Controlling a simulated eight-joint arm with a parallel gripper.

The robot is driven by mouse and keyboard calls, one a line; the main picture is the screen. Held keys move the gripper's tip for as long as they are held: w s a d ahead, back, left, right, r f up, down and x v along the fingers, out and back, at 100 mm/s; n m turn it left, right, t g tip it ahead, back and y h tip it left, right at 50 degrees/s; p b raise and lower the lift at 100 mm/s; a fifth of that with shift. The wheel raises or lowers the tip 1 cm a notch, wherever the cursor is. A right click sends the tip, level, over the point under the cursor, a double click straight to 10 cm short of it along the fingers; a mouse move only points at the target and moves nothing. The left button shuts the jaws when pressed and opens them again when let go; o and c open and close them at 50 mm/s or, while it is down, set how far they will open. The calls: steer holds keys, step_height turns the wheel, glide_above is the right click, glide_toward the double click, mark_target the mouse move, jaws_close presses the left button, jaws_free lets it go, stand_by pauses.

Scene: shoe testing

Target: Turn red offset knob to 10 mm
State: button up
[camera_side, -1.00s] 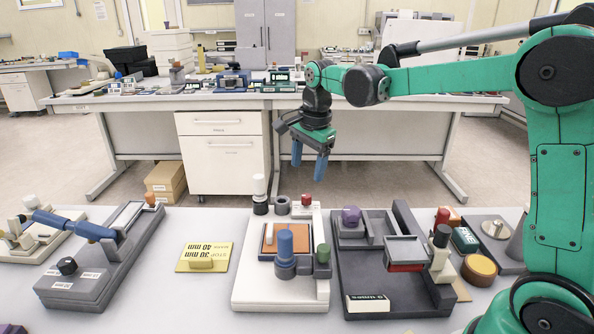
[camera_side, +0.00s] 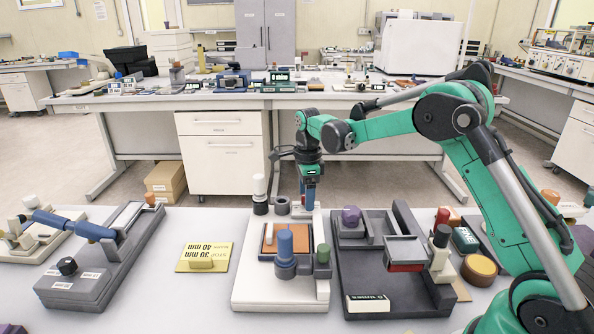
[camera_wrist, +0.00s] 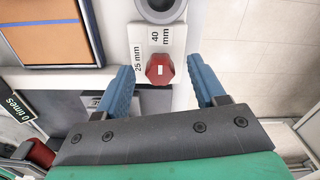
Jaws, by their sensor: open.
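The red knob (camera_wrist: 160,68) is six-sided with a small white mark on top. In the wrist view it sits on a white plate beside labels reading 25 mm and 40 mm; no 10 mm label is visible there. My gripper (camera_wrist: 161,80) is open, with one blue finger on each side of the knob and a gap to each. In the side view my gripper (camera_side: 309,195) points down at the back right of the white fixture (camera_side: 245,290), where its fingers largely hide the knob. I cannot tell the fingertips' exact height against it.
A grey ring (camera_side: 282,205) and a white-topped black post (camera_side: 260,205) stand left of my gripper. A dark fixture with a purple knob (camera_side: 351,216) is to the right.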

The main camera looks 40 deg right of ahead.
jaws_close()
